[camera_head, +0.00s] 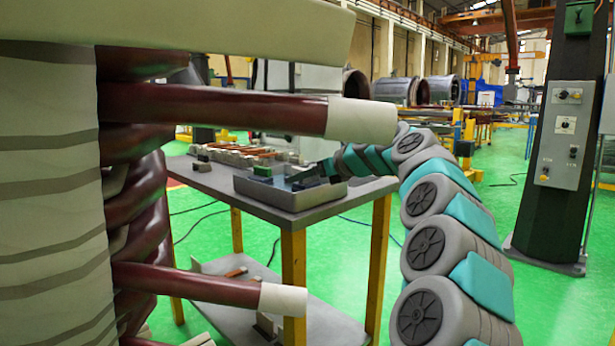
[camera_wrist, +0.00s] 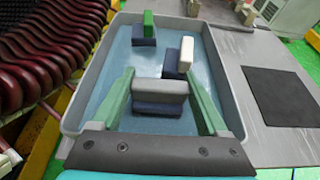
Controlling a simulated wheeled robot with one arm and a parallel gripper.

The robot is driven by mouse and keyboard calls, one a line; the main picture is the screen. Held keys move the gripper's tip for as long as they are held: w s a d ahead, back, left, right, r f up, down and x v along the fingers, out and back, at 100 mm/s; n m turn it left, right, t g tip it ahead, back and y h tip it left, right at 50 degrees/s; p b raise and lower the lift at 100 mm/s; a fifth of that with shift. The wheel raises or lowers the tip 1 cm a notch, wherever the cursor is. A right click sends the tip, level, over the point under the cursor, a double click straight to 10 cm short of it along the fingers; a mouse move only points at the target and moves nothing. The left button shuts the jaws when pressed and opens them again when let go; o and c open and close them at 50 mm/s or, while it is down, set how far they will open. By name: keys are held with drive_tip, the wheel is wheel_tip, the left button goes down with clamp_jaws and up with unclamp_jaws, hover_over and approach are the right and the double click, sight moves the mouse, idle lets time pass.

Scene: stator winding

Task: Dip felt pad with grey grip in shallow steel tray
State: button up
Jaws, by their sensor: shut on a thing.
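The shallow steel tray (camera_head: 290,197) stands on a grey table in the head view, and its rim (camera_wrist: 236,105) frames the wrist view. It has a blue floor or liquid. My gripper (camera_wrist: 162,98) reaches into the tray with its two green fingers shut on the grey grip (camera_wrist: 160,87) of a felt pad. The dark blue felt (camera_wrist: 158,109) is under the grip, low over the blue surface; I cannot tell if it touches. In the head view, my gripper (camera_head: 315,172) is small and partly hidden by the tray wall.
Two more pads lie in the tray: one with a green grip (camera_wrist: 149,20), one with a white grip (camera_wrist: 187,48). A black mat (camera_wrist: 279,95) lies right of the tray. The wound stator coils (camera_head: 140,180) fill the head view's left side.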

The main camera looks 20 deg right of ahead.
drive_tip(key=shift+r, duration=0.1)
wheel_tip(320, 180, up, 3)
drive_tip(key=p, duration=0.3)
drive_tip(key=shift+w+d+r, duration=0.1)
drive_tip(key=shift+r, duration=3.85)
